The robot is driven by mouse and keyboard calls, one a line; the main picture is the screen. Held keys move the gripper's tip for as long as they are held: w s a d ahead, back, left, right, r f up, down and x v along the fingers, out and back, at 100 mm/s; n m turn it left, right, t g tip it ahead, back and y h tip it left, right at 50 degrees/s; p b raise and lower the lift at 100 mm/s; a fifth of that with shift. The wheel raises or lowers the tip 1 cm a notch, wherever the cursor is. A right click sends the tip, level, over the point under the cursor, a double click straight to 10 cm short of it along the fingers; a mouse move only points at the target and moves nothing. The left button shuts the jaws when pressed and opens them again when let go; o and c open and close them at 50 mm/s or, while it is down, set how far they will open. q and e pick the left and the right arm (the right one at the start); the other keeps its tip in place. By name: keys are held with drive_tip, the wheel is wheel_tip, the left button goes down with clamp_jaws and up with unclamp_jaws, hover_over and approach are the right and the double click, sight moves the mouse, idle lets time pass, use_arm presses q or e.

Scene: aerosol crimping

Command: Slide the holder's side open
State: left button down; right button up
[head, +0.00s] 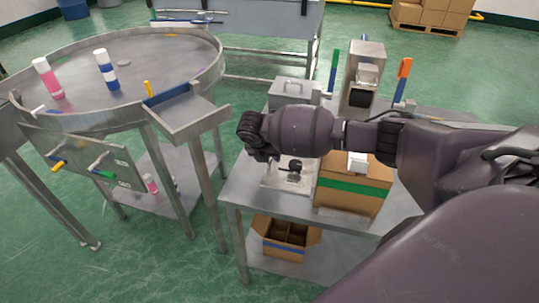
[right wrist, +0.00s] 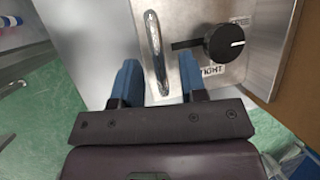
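The holder (right wrist: 190,20) is a metal block filling the upper part of the right wrist view. Its face has an upright, shiny bar handle (right wrist: 156,48) and, to the right, a black round knob (right wrist: 224,43) at the end of a dark slot. In the head view the knob (head: 295,165) shows on a metal plate just below my right forearm. My right gripper (right wrist: 158,64) is open, with one blue finger on each side of the handle; I cannot tell whether either touches it. In the head view my right gripper (head: 252,148) is dark and partly hidden by its wrist. My left gripper is not in view.
A cardboard box with a green band (head: 352,190) stands right of the knob on the metal table (head: 245,190). A metal press (head: 366,65) and a lidded metal box (head: 293,92) stand behind my arm. A round table (head: 150,60) with spray cans is at left.

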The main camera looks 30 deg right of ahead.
clamp_jaws()
drive_tip(key=w+a, duration=0.4)
drive_tip(key=shift+w, duration=0.2)
drive_tip(key=shift+r, duration=0.1)
idle(0.3)
unclamp_jaws()
drive_tip(key=shift+w+a, duration=0.1)
drive_tip(key=shift+w, duration=0.05)
